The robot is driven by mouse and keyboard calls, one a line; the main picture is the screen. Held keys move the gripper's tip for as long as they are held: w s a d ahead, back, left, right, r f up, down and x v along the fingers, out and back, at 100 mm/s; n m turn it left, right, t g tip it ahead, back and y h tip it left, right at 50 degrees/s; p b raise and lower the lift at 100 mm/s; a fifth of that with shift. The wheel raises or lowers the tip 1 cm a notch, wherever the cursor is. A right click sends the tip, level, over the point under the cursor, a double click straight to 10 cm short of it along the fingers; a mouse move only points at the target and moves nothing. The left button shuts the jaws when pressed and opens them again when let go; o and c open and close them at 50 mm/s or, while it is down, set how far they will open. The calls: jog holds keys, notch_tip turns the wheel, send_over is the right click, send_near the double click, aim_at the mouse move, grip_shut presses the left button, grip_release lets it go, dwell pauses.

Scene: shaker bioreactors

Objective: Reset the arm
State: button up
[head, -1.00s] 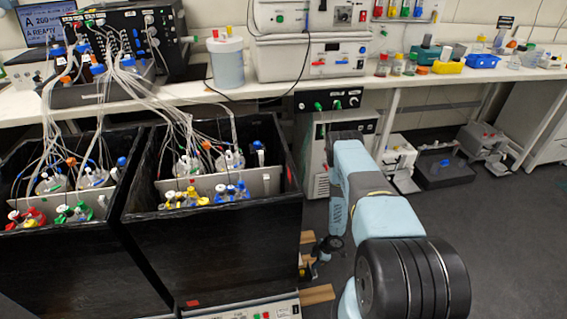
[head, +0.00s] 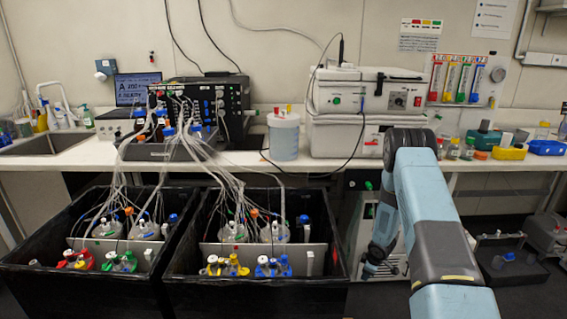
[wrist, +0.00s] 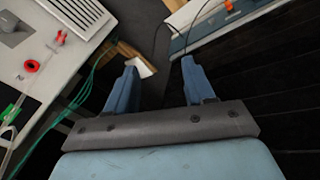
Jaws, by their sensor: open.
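My blue arm (head: 432,215) stands at the right in the head view, bent over at the top with its end hanging down. My gripper (head: 372,268) hangs low beside the right black box, in front of the white unit under the bench. In the wrist view my gripper (wrist: 160,72) is open, its two blue fingers apart with nothing between them. Below the gap, dark floor and a small wooden piece (wrist: 130,55) show.
Two open black boxes (head: 255,300) with capped bottles and many tubes stand left of my arm. Behind is the white bench (head: 235,160) with a control unit, laptop and stacked white instruments. A dark tray (head: 515,272) sits on the floor at the right.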

notch_tip(320, 180, up, 35)
jog(key=s+m+t+h, duration=0.1)
jog(key=m+h, duration=0.2)
jog(key=m, duration=0.2)
jog(key=s+a+r+m, duration=0.3)
jog(key=s+a+r, duration=0.1)
jog(key=s+r, duration=0.9)
jog(key=s+a+r+m+y, duration=0.1)
jog(key=s+a+r+m, duration=0.2)
jog(key=s+r, duration=1)
jog(key=s+a, duration=0.1)
jog(key=s, duration=0.3)
jog(key=shift+s+a+r+t, duration=0.3)
jog(key=shift+s+r+t, duration=0.05)
jog(key=shift+t, duration=0.05)
jog(key=shift+m+y, duration=0.5)
jog(key=shift+y, duration=0.3)
jog(key=s+a, duration=0.1)
jog(key=s, duration=0.2)
jog(key=s+a, duration=0.1)
jog(key=s, duration=0.3)
jog(key=s+a, duration=0.1)
jog(key=s, duration=0.2)
jog(key=shift+s+a+r, duration=0.1)
jog(key=shift+s+r, duration=0.2)
jog(key=shift+s, duration=0.05)
